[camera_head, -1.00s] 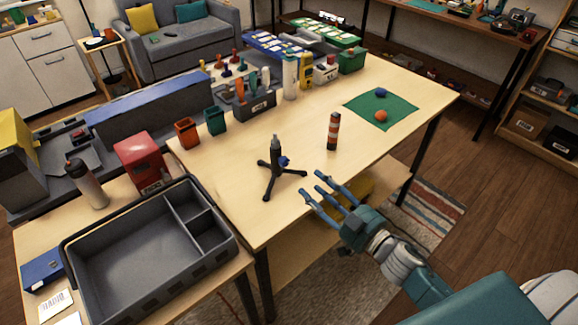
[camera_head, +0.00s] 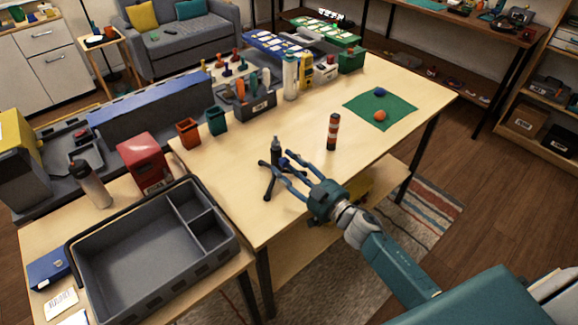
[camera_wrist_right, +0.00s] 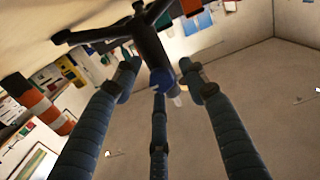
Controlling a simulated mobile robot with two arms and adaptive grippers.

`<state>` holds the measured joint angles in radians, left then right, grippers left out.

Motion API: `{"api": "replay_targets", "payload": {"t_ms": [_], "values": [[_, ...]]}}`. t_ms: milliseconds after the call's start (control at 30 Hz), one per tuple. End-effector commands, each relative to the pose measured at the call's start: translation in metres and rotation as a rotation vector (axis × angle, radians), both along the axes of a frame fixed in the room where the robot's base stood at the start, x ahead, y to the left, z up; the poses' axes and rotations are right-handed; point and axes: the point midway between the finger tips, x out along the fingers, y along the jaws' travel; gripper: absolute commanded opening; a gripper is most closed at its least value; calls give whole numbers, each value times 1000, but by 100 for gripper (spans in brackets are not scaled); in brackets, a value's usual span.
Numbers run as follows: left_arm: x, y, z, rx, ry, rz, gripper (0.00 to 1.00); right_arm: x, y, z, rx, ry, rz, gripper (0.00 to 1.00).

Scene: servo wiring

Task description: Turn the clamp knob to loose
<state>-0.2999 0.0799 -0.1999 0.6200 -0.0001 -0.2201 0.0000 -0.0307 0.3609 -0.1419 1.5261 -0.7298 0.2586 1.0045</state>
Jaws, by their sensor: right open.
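A small black tripod clamp stand (camera_head: 276,152) stands upright on the wooden table near its front left edge. Its blue clamp knob (camera_head: 284,162) is on the side facing my right gripper. My right gripper (camera_head: 276,166) is open, its fingers reaching toward the stand and partly hiding its legs. In the right wrist view the blue knob (camera_wrist_right: 162,80) shows between the spread fingers, and the dark stand (camera_wrist_right: 150,45) is just beyond; I cannot tell whether a finger touches the knob. My left gripper is not in view.
An orange-and-black striped cylinder (camera_head: 333,132) stands to the right of the stand. A grey divided crate (camera_head: 130,290) is at the front left. A green mat (camera_head: 362,108) with a blue and an orange ball lies farther right. The table middle is clear.

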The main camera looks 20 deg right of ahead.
Motion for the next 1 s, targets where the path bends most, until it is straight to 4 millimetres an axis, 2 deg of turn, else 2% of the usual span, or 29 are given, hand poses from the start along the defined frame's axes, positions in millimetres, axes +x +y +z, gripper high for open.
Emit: {"api": "replay_targets", "payload": {"t_ms": [167, 367, 1000], "values": [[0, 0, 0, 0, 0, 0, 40, 0, 0, 0, 0, 0, 0, 40], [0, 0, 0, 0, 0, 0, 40, -1, 0, -1, 0, 1, 0, 1], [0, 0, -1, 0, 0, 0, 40, -2, 0, -6, -14, 7, -1, 0]]}}
